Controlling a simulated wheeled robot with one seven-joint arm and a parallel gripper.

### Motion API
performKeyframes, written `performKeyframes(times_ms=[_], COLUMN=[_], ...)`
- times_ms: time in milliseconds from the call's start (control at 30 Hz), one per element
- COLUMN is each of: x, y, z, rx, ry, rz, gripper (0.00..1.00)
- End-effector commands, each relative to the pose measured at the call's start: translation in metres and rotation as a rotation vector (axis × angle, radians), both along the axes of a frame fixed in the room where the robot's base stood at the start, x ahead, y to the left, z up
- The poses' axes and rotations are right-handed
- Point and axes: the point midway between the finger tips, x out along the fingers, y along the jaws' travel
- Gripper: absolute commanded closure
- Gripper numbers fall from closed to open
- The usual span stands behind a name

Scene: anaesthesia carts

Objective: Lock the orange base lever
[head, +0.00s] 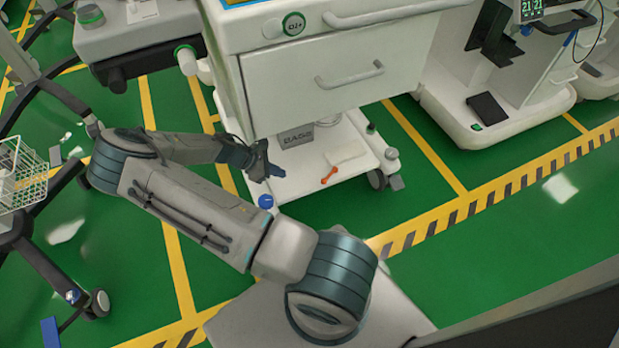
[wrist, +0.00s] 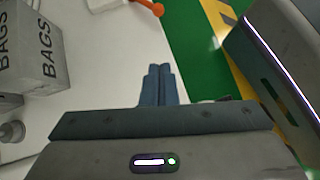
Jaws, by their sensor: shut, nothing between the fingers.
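The orange base lever (head: 329,176) sticks out at the front of the white cart's low base (head: 300,172), near its right end. In the wrist view the lever (wrist: 157,8) shows only in part, cut off by the top edge. My gripper (head: 277,172) is over the base, to the left of the lever and apart from it. In the wrist view my gripper (wrist: 159,70) has its two fingers together with nothing between them, and its tips point toward the lever. Whether the tips touch the base I cannot tell.
A grey box marked BAGS (head: 297,135) stands on the base behind my gripper; it is at left in the wrist view (wrist: 35,45). A caster (head: 377,180) is right of the lever. A blue round cap (head: 266,201) is near the base's left corner.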

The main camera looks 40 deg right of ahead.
Motion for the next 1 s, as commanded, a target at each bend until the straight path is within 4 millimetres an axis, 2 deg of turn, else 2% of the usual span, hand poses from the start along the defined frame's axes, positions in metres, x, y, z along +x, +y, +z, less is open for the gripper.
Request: performKeyframes(times_ms=[233, 633, 800, 1000], x=[-0.006, -0.033, -0.045, -0.051], y=[-0.010, -0.060, -0.082, -0.093], z=[-0.016, -0.077, -0.076, -0.074], rx=[-0.001, -0.002, -0.001, 0.000], ry=[0.002, 0.001, -0.002, -0.002], rz=[-0.001, 0.001, 0.002, 0.006], gripper=[1.00, 1.00, 1.00, 1.00])
